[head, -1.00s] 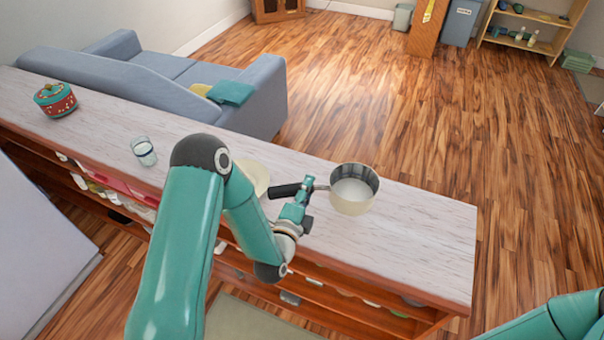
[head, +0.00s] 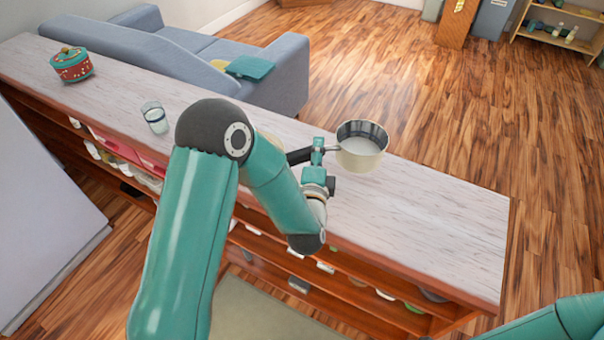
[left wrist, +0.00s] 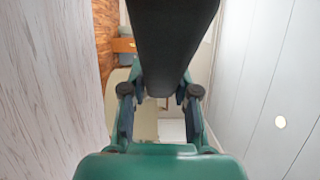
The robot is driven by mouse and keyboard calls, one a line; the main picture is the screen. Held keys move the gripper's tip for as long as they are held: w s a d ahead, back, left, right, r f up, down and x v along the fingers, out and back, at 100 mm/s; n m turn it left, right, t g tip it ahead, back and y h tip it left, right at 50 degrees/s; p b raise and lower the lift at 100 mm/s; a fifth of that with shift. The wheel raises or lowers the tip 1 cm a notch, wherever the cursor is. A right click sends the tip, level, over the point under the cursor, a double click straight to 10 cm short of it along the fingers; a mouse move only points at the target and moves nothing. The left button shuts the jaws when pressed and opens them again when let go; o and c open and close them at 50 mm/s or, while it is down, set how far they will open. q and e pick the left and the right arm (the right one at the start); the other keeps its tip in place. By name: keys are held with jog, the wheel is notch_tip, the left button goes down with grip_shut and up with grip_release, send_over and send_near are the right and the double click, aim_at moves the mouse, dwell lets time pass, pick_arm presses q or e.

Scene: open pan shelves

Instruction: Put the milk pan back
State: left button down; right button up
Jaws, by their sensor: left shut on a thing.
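The milk pan (head: 361,153) is a small cream pan with a metal inside and a black handle (head: 298,156). It is upright over the far edge of the pale countertop and looks raised above it. My left gripper (head: 318,150) is shut on the handle, to the left of the pan body. In the left wrist view the black handle (left wrist: 172,45) runs between the two fingers and hides much of the scene behind. My right gripper is outside the frames; only part of my right arm shows at the lower right.
The pale countertop (head: 430,215) tops open wooden shelves (head: 375,275) holding several items, partly hidden by my arm. A glass (head: 155,117) and a red and teal lidded pot (head: 72,64) stand on its left. Its right end is clear. A blue sofa (head: 190,55) stands behind.

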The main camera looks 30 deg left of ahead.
aim_at(305, 162)
pick_arm(q)
jog(key=s+n+g+y+b, duration=0.1)
jog(key=y+b, duration=0.1)
jog(key=s+a+f+n+y+b, duration=0.1)
jog(key=b, duration=0.1)
jog(key=shift+s+a+g+y, duration=0.1)
jog(key=shift+g+y, duration=0.3)
jog(key=shift+s+a+n+y+b, duration=0.15)
jog(key=shift+s+n+y+b, duration=0.15)
jog(key=shift+n+b, duration=0.15)
jog(key=shift+s+a+r+g, duration=0.1)
jog(key=shift+s+r+g, duration=0.1)
jog(key=shift+g, duration=0.1)
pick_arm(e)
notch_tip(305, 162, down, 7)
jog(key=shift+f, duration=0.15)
pick_arm(q)
jog(key=shift+s+f+b, duration=0.1)
jog(key=shift+f+b, duration=0.15)
jog(key=shift+b, duration=0.1)
jog(key=shift+f+b, duration=2.05)
jog(key=shift+f, duration=0.6)
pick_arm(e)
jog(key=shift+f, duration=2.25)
pick_arm(q)
jog(key=shift+f+b, duration=0.45)
jog(key=shift+f, duration=0.25)
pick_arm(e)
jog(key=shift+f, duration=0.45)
